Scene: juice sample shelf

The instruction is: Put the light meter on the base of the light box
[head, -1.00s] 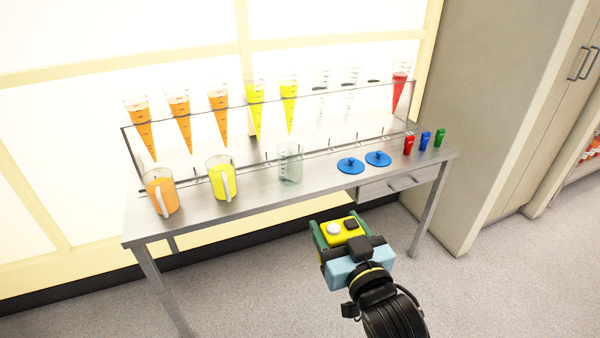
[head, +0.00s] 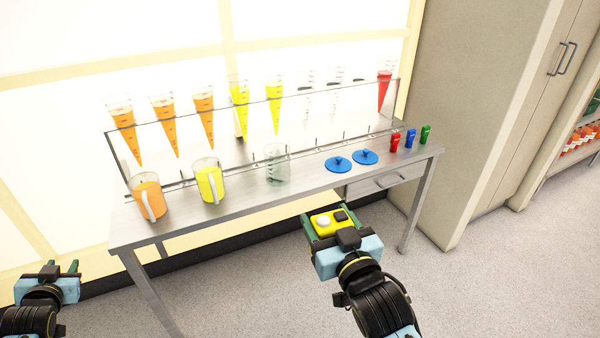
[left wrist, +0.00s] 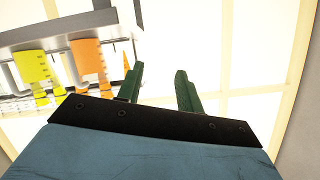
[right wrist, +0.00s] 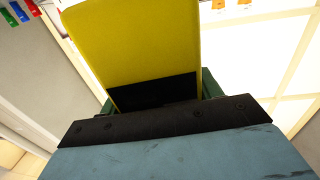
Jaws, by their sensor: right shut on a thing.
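The light meter is a yellow block (head: 323,230) with a white dome and a dark patch on top. My right gripper (head: 329,218) is shut on it and holds it in the air in front of the steel table. In the right wrist view the yellow meter (right wrist: 135,40) fills the space between the fingers. My left gripper (head: 62,268) is open and empty, low at the left of the table. I cannot pick out a separate light box or its base; a bright lit panel (head: 320,15) stands behind the table.
The steel table (head: 240,199) bears an orange jug (head: 148,199), a yellow jug (head: 208,181), an empty beaker (head: 277,166), blue lids (head: 338,164) and small coloured clips. A clear rack (head: 150,123) holds several cones. A cabinet (head: 480,100) stands at the right.

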